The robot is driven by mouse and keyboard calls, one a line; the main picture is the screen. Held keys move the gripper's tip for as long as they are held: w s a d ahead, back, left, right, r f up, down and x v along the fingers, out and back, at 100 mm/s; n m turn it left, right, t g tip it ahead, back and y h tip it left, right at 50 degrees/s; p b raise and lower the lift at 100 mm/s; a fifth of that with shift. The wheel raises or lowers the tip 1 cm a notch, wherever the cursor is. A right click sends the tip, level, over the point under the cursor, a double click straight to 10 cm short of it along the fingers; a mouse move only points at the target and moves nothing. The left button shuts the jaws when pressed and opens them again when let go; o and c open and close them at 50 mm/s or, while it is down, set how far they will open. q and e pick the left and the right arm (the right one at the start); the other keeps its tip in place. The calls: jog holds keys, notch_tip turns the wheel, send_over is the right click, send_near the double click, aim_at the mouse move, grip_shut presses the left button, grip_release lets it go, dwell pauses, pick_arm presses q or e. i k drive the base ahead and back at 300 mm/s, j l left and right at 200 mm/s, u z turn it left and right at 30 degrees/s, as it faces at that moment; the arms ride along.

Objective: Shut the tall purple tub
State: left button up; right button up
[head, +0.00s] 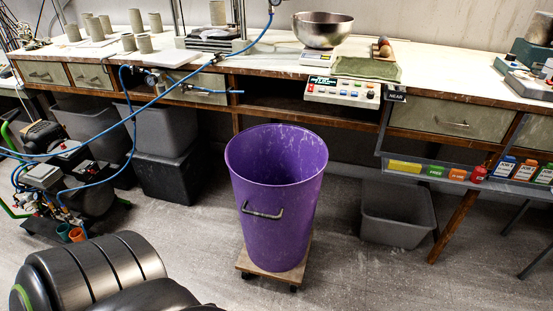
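The tall purple tub (272,200) stands upright in the middle of the head view, on a low wooden dolly (258,276) with casters. Its top is open and I can see into it; the inside is empty as far as it shows. White dusty marks run along its rim and inner wall. A metal handle (262,212) is on its near side. I see no lid on it or near it. Neither of my grippers is in view. A dark rounded part of my own arm seems to fill the lower left corner.
A long workbench (430,90) runs behind the tub, with a steel bowl (321,29) on a scale. A grey bin (397,214) stands right of the tub, dark crates (168,174) left. A compressor (62,175) with blue hoses is far left. Floor at front right is clear.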

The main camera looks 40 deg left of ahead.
aim_at(276, 171)
jog(key=u, duration=1.5)
